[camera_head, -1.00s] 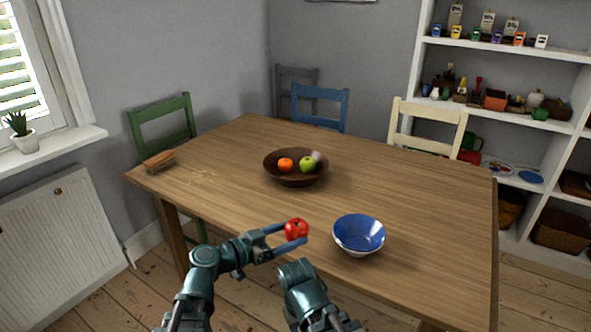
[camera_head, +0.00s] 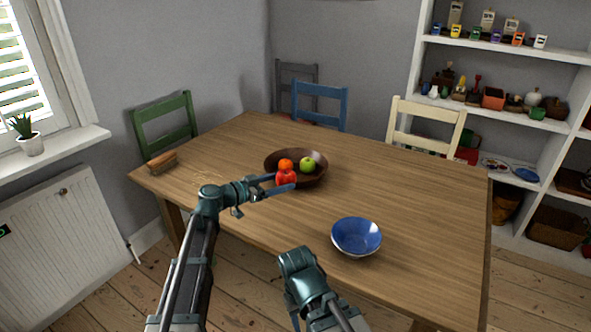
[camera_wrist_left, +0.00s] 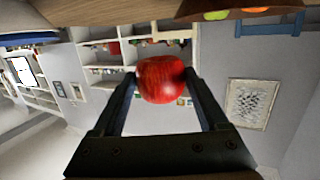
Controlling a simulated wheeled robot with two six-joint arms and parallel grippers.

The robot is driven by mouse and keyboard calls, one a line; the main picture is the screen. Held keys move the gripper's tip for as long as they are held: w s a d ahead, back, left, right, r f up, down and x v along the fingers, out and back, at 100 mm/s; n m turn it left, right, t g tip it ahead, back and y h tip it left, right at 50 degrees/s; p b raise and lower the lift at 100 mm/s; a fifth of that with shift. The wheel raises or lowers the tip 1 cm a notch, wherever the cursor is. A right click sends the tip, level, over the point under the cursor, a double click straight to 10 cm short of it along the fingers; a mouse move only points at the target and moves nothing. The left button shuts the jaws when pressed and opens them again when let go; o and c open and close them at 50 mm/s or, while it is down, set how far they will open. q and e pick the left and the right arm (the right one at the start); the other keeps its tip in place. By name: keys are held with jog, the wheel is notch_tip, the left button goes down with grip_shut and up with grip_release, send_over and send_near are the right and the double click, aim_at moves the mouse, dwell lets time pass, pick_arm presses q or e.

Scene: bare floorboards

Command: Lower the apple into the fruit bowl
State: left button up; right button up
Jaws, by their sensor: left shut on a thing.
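The red apple (camera_head: 287,179) is held between the fingertips of my left gripper (camera_head: 284,182), in front of the near side of the fruit bowl. It also shows between the two dark fingers in the left wrist view (camera_wrist_left: 162,80). The dark brown wooden fruit bowl (camera_head: 316,181) stands on the table with an orange fruit (camera_head: 286,164) and a green apple (camera_head: 307,163) inside. The held apple covers part of the bowl's near left wall. In the wrist view the bowl is only partly seen at the top right. My right arm shows at the bottom, but its gripper is not visible.
A blue bowl (camera_head: 357,236) stands near the front of the wooden table (camera_head: 415,210). A brush (camera_head: 161,162) lies at the left corner. A green chair (camera_head: 165,125), a blue chair (camera_head: 320,104) and a cream chair (camera_head: 426,126) stand around the table. The tabletop between the bowls is clear.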

pick_arm(q)
jog(key=w, duration=0.6)
jog(key=w+a+f+b, duration=0.1)
jog(key=w, duration=0.5)
jog(key=w+a+f+b, duration=0.1)
jog(key=w, duration=0.5)
jog(key=shift+w, duration=0.4)
jog(key=shift+d, duration=0.15)
jog(key=shift+w+d, duration=0.45)
jog(key=shift+d, duration=0.15)
jog(key=shift+f+b, duration=1.7)
jog(key=shift+b, duration=0.05)
jog(key=shift+f+b, duration=0.35)
jog(key=o, duration=1.3)
